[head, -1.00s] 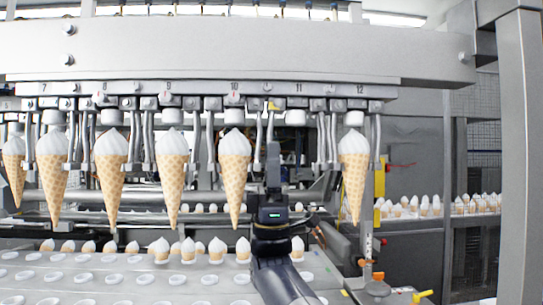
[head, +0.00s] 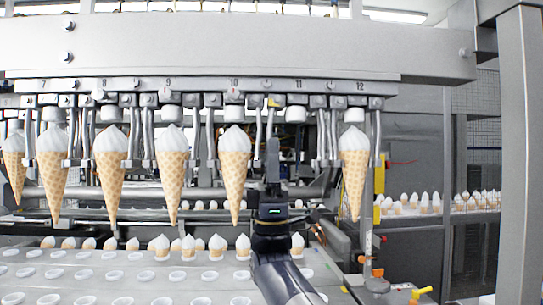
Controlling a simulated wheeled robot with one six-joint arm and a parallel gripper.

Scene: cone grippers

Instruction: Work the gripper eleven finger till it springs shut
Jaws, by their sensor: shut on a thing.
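The rail (head: 200,87) carries number labels, with 11 above an empty place between the cones at 10 and 12. Gripper eleven has a white cup (head: 296,115) and no cone. Its left metal finger (head: 259,130) slants down behind my jaws, and its right finger (head: 322,135) hangs well apart from it, so it stands spread. My gripper (head: 272,150) points up from below, dark and seen from behind. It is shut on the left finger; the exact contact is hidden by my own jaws.
A cone hangs close on the left at 10 (head: 235,175) and another on the right at 12 (head: 354,175). Below is a conveyor (head: 120,285) with holes and small cones. A grey post (head: 520,150) stands at far right.

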